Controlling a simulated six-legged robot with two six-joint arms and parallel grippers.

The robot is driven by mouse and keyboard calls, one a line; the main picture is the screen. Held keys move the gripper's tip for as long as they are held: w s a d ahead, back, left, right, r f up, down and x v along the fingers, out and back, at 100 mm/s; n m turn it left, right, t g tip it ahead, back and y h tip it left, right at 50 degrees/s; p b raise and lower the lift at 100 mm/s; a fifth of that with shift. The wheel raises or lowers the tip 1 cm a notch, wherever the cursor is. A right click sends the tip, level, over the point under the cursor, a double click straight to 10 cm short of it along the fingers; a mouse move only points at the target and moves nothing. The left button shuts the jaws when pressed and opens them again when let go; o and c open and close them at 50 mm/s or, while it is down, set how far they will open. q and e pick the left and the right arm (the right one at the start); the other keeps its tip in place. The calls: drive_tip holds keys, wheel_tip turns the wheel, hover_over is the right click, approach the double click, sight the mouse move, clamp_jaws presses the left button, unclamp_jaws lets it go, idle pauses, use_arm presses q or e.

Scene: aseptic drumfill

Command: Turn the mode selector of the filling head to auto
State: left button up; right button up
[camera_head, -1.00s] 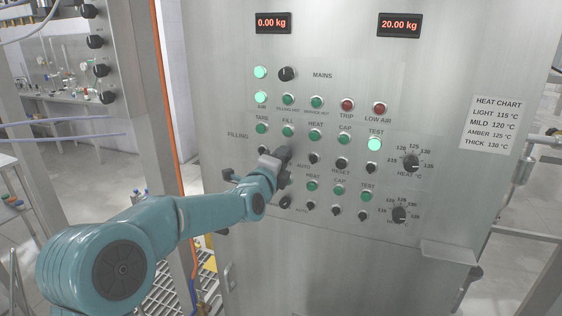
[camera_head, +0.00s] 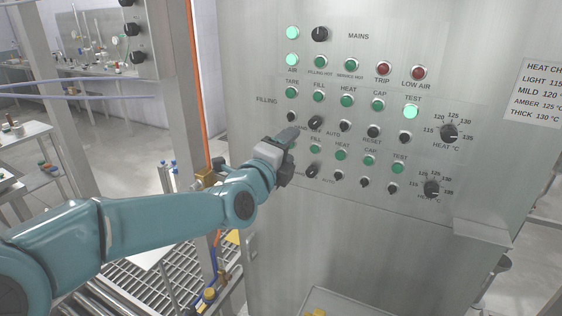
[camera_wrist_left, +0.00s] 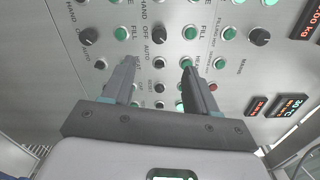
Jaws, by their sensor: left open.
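The mode selector of the filling head is a black knob (camera_head: 315,122) in the upper row marked FILLING, with AUTO printed to its right. In the left wrist view the knob (camera_wrist_left: 165,34) shows beyond the fingertips, near the FILL lamp. I cannot tell its setting. My left gripper (camera_head: 291,136) is just below and left of the knob, over the panel. In the left wrist view the gripper (camera_wrist_left: 158,62) has its two fingers apart with nothing between them. I see no contact with the knob. My right gripper is not in view.
A similar black selector (camera_head: 312,170) sits in the row below, close to my gripper. The mains knob (camera_head: 320,34), green lamps and heat dials (camera_head: 449,132) share the panel. A steel post (camera_head: 180,120) and orange hose stand left. The panel's lower face is clear.

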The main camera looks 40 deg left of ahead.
use_arm(q)
drive_tip(key=v, duration=0.3)
drive_tip(key=shift+w, duration=0.15)
drive_tip(key=shift+f, duration=0.1)
idle(0.5)
